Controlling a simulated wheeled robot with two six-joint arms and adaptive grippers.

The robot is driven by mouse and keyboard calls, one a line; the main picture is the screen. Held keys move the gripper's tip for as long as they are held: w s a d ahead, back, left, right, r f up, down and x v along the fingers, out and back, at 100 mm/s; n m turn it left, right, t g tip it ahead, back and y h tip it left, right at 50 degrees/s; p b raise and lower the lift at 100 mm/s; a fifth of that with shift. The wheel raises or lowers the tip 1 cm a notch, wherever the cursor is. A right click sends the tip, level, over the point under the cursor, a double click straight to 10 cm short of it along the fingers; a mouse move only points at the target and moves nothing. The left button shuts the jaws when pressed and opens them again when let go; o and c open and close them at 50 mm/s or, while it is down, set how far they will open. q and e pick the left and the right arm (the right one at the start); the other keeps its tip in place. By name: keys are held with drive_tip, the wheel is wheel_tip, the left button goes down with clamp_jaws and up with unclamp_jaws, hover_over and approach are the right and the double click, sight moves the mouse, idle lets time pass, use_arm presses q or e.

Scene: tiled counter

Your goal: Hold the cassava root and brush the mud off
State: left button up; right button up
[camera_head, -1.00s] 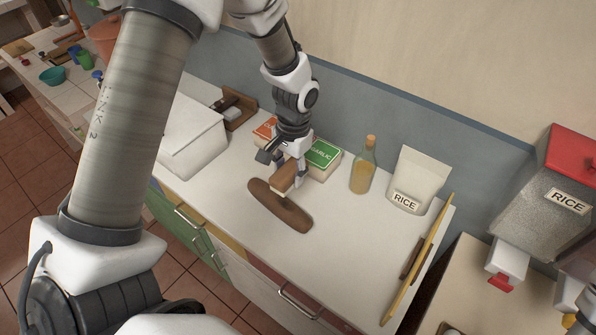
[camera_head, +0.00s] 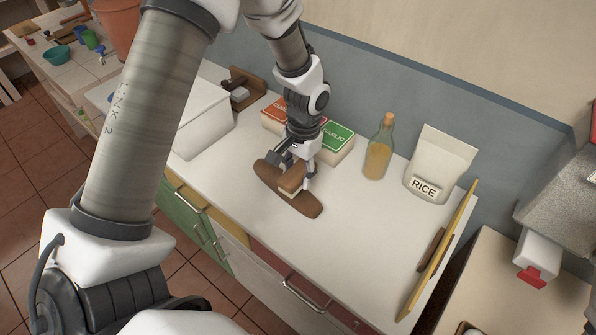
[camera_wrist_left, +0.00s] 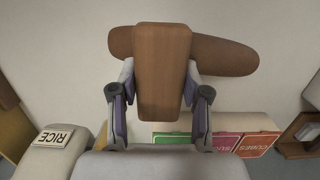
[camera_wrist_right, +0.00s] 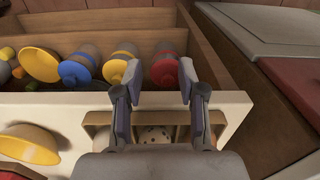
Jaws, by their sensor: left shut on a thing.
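The cassava root (camera_head: 304,206), long and brown, lies on the white counter in the head view. It also shows behind the brush in the left wrist view (camera_wrist_left: 225,54). My left gripper (camera_head: 295,172) is shut on a brush with a brown wooden back (camera_head: 290,182) and a pale bristle edge. The brush lies across the middle of the root and hides part of it; contact cannot be told for certain. In the left wrist view the brush back (camera_wrist_left: 162,70) sits between the fingers. My right gripper (camera_wrist_right: 160,80) is open and empty in the right wrist view.
A white bin (camera_head: 205,125) is at left. The counter right of the root is clear. The right wrist view shows a drawer (camera_wrist_right: 235,100) and colourful lidded items (camera_wrist_right: 75,70).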

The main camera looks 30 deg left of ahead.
use_arm(q)
drive_tip(key=d+r+p, duration=0.4)
drive_tip(key=r+p, duration=0.7)
drive_tip(key=r, duration=0.4)
drive_tip(key=shift+s, duration=0.4)
drive_tip(key=shift+a, duration=0.1)
